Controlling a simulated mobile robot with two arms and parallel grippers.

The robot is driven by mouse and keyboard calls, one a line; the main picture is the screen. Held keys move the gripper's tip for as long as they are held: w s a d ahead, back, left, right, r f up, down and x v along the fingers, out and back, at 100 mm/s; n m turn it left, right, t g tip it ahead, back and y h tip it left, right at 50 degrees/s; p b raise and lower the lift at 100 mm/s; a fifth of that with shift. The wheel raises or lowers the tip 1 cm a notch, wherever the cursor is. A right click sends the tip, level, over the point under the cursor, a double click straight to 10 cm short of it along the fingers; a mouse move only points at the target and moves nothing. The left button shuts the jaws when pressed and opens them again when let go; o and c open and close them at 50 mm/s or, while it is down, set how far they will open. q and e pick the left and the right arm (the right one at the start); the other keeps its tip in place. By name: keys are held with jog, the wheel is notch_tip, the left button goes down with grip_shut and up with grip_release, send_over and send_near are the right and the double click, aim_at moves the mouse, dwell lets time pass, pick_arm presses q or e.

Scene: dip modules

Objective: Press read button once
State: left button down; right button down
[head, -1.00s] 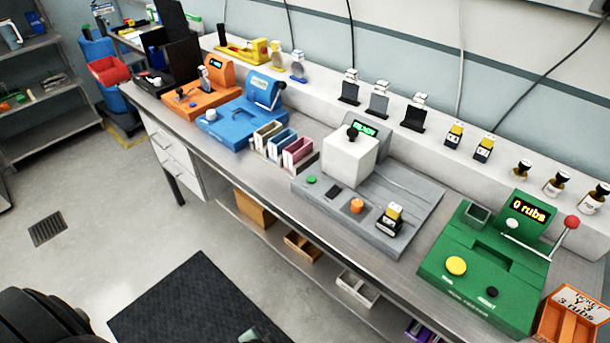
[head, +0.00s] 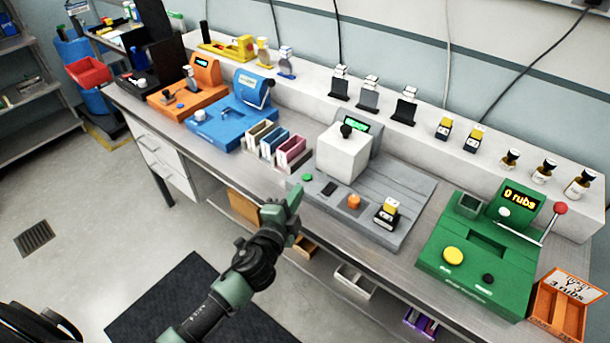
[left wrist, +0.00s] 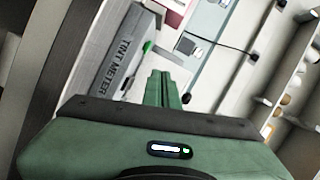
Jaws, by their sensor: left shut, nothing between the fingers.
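The grey tint meter (head: 405,178) stands mid-bench with a white box-shaped cover (head: 342,154) with a black knob, and a green lit display (head: 356,125). A green button (head: 307,177) sits at its front left corner; its label is too small to read. An orange button or knob (head: 354,201) sits further right on it. My left gripper (head: 295,196) is shut and empty, near the meter's front left corner, close to the green button but apart from it. In the left wrist view the shut fingers (left wrist: 167,76) show beside the meter (left wrist: 118,62) and the green button (left wrist: 147,47). My right gripper is not in view.
Coloured trays (head: 292,152) stand just left of the meter. A bottle with a yellow top (head: 387,212) stands on its right part. A green machine (head: 470,262) reading "0 rubs" is at right; blue (head: 235,118) and orange (head: 190,98) machines are at left.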

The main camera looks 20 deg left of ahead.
pick_arm(q)
jog(key=w+d+r+m+g+h, duration=0.2)
jog(key=d+r+m+h, duration=0.45)
jog(key=m, duration=0.55)
jog(key=w+d+r+m+g+h, duration=0.25)
jog(key=d+r+m+h, duration=0.45)
jog(key=m, duration=0.5)
jog(key=w+a+f+m+g+y, duration=0.1)
jog(key=w+a+f+m+y, duration=0.1)
jog(key=a+m+y, duration=0.2)
jog(key=w+a+f+m+g+y+p, duration=0.1)
jog(key=w+a+f+m+g+y, duration=0.1)
jog(key=a+y, duration=0.6)
jog(key=w+a+m, duration=0.1)
jog(key=a+m, duration=0.1)
jog(key=shift+w+a+f+m, duration=0.15)
jog(key=shift+a+f+m, duration=0.15)
jog(key=shift+m, duration=0.1)
